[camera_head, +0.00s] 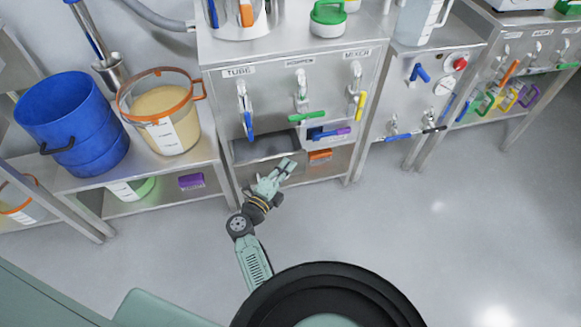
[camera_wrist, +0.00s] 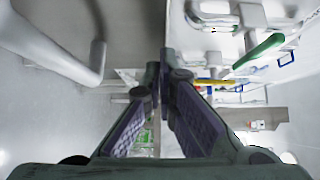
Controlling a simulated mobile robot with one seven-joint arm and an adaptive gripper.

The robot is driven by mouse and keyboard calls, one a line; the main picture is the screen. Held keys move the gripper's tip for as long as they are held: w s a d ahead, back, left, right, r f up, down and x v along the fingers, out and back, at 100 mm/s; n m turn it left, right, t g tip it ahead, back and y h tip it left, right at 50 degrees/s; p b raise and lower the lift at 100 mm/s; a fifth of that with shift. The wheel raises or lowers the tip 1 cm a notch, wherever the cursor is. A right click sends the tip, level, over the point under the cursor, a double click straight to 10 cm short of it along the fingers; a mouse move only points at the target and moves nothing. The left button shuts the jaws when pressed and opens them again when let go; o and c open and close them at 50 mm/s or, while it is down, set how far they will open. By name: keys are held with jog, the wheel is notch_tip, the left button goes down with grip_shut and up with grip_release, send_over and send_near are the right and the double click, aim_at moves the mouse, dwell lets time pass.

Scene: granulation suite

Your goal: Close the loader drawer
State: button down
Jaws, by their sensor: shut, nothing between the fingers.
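A steel cabinet (camera_head: 270,85) labelled TUBE and MIXER stands at the centre of the head view. Low on its front left is a dark, open-topped recess that looks like the loader drawer (camera_head: 262,148), seemingly pulled out; how far I cannot tell. My gripper (camera_head: 290,164) is just in front of the lower cabinet, at the drawer's right front corner. Whether it touches the drawer is unclear. In the wrist view, my gripper (camera_wrist: 159,68) has its fingertips together with nothing between them. A plain grey panel (camera_wrist: 132,35) fills the upper left there; I cannot tell whether it is the drawer.
Coloured valve handles, including a green one (camera_head: 306,116), hang on the cabinet front. A blue bin (camera_head: 70,125) and a clear bucket with an orange rim (camera_head: 165,110) stand on the left bench. Another steel unit (camera_head: 420,75) stands right. The floor (camera_head: 420,225) at right is clear.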

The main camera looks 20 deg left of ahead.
dwell(0.3)
jog(key=w+a+b, duration=0.1)
jog(key=w+a, duration=0.3)
jog(key=w, duration=0.2)
jog(key=shift+a, duration=0.15)
jog(key=shift+w, duration=0.1)
